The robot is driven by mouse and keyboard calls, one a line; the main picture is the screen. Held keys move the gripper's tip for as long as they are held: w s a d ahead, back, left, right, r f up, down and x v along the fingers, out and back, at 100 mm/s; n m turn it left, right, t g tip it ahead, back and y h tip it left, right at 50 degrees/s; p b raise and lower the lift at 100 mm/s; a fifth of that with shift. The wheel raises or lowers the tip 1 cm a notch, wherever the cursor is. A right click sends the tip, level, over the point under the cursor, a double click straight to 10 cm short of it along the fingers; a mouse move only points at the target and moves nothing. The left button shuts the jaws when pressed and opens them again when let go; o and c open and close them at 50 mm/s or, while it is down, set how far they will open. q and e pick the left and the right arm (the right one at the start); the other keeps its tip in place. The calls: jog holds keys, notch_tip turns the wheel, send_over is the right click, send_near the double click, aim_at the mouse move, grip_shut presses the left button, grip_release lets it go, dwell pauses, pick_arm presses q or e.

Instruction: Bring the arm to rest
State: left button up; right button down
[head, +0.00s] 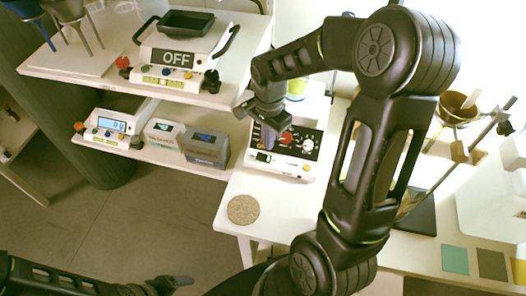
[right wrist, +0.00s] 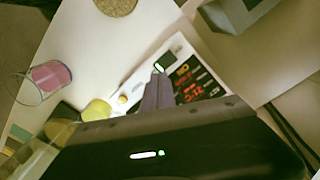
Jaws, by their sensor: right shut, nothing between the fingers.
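My right arm reaches across the middle of the head view, and its gripper (head: 268,138) points down over a white device (head: 292,163) with a dark panel and knobs. In the right wrist view the two fingers (right wrist: 157,92) are together with nothing between them, in front of the device's panel (right wrist: 195,85) with orange-red digits. I cannot tell whether the fingertips touch the device. My left gripper (head: 178,282) is low at the bottom left of the head view, away from the table; its finger gap is not clear.
A round cork mat (head: 243,210) lies near the table's front edge. Shelves at left hold an OFF-display device (head: 170,72), a smaller knobbed device (head: 112,128) and boxes (head: 206,148). A brown funnel on a stand (head: 457,108) is at right. A pink-filled beaker (right wrist: 50,76) shows in the wrist view.

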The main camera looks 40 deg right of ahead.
jog(key=shift+r+p, duration=0.3)
jog(key=shift+r, duration=0.45)
